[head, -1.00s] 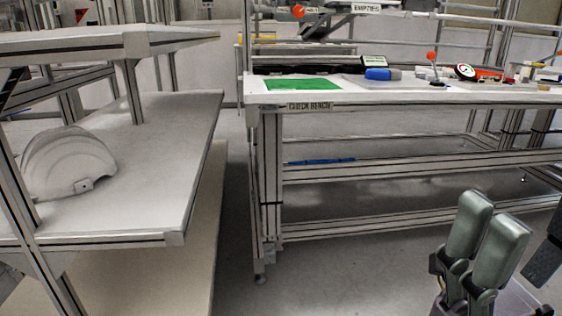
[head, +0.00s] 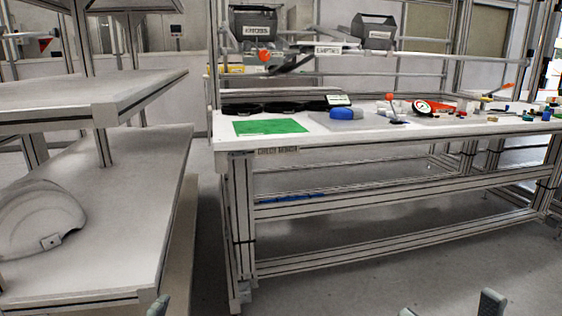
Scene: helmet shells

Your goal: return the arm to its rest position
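My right gripper (head: 450,307) shows only as two dark green fingertips at the bottom edge of the head view. The tips stand well apart with only floor visible between them, and the rest of that gripper is cut off. A single green tip of my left gripper (head: 158,306) shows at the bottom edge, in front of the left shelf. Its other finger is out of view. Both arms are out of view. A white helmet shell (head: 40,217) lies on the lower left shelf, partly cut off by the picture's left edge.
The left rack's lower shelf (head: 125,210) has a bare right half. A check bench (head: 330,138) stands ahead with a green mat (head: 270,126), a blue item (head: 347,113) and several small parts on it. Grey bins (head: 372,32) sit above. The floor in front is clear.

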